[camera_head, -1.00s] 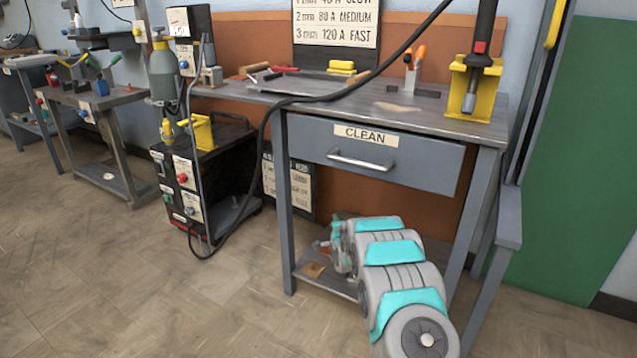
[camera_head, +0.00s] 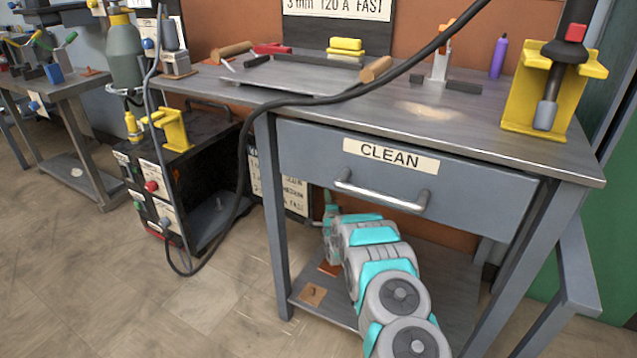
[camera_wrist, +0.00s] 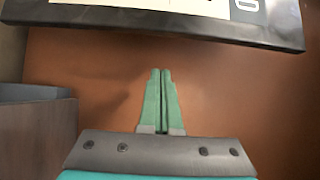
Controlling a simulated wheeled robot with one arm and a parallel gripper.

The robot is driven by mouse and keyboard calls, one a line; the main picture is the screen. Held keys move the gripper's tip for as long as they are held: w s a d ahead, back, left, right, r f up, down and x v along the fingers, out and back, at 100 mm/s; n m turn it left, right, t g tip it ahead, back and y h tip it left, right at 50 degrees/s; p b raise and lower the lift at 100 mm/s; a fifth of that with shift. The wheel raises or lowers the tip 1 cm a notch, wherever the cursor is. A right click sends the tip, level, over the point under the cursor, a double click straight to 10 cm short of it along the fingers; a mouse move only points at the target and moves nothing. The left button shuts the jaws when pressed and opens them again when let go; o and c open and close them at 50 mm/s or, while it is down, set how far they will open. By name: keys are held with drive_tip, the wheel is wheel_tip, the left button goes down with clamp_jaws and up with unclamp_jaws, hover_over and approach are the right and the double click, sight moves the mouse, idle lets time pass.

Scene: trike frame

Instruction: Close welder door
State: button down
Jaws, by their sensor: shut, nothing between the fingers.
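The welder (camera_head: 160,185) is a black box on the floor left of the bench, with red and green knobs and white labels on its front. Its right side shows a dark recess with a low ledge (camera_head: 215,222); I cannot tell for sure which panel is the door or how far it stands open. My gripper (camera_wrist: 161,74) shows green fingers pressed together and empty in the wrist view, in front of an orange-brown wall. In the head view my arm reaches under the bench and the fingers are not clear. The gripper is to the right of the welder, apart from it.
A grey workbench (camera_head: 480,140) with a drawer (camera_head: 400,180) labelled CLEAN stands over my arm. A black cable (camera_head: 243,150) hangs between bench and welder. A gas cylinder (camera_head: 124,52) stands behind the welder. A black-edged sign (camera_wrist: 200,25) is close in the wrist view. Floor at left is clear.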

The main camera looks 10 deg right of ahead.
drive_tip(key=shift+w+b, duration=0.7)
drive_tip(key=shift+w, duration=4.1)
drive_tip(key=s+a, duration=0.2)
drive_tip(key=a, duration=0.1)
drive_tip(key=shift+s, duration=0.2)
drive_tip(key=shift+r, duration=0.1)
